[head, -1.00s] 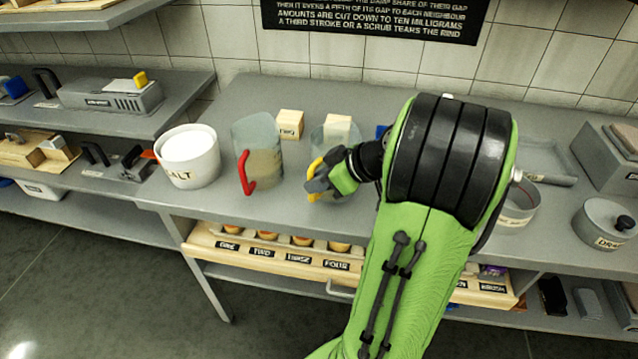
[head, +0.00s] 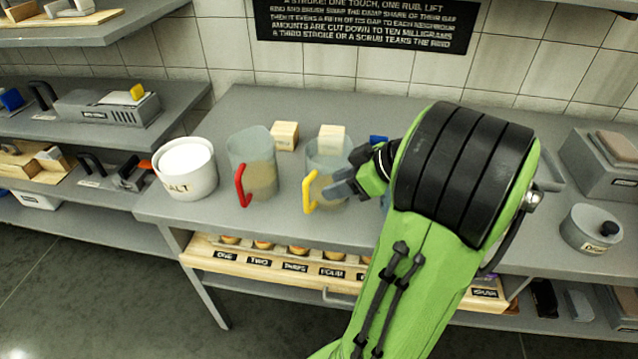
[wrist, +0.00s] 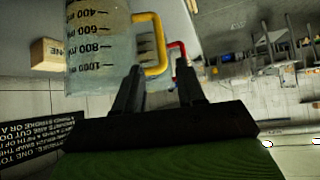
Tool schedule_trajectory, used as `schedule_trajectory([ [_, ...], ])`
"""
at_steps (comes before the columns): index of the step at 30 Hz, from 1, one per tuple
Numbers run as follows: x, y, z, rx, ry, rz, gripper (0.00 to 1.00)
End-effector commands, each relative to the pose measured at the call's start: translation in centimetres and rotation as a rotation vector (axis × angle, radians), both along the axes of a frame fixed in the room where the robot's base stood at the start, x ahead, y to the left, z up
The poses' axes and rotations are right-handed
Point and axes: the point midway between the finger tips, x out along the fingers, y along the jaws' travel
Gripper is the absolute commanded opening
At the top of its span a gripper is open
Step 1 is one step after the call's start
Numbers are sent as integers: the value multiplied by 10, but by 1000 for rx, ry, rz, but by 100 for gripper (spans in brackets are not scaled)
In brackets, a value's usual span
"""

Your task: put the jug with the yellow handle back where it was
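The clear jug with the yellow handle (head: 322,165) stands upright on the grey counter (head: 250,110), right of the jug with the red handle (head: 262,172). Its yellow handle (head: 309,192) faces front-left and is clear of my fingers. My gripper (head: 342,188) is just right of that handle, overlapping the jug's lower right side in the head view. In the wrist view the graduated jug (wrist: 97,45) and its yellow handle (wrist: 156,50) are beyond my spread fingers (wrist: 158,85), with nothing between them. Whether a finger touches the jug, I cannot tell.
A white salt pot (head: 187,170) stands at the left end of the counter. Wooden blocks (head: 285,135) sit behind the jugs. A blue piece (head: 378,140) is mostly hidden by my arm. A lidded pot (head: 591,230) stands at right.

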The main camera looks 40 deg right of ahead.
Motion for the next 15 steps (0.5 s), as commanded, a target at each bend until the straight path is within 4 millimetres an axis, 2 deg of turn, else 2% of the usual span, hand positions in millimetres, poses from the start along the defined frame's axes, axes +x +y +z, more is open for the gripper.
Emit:
schedule_trajectory([
  [1,-9,-4,12,-1,2,-5,39],
  [3,-18,-8,22,-1,1,-2,39],
  [7,-28,-11,30,0,1,-1,39],
  [9,-26,-6,32,0,12,5,39],
  [11,-17,10,34,3,42,10,39],
  [14,1,57,37,3,135,6,39],
  [15,5,79,38,0,178,-7,39],
])
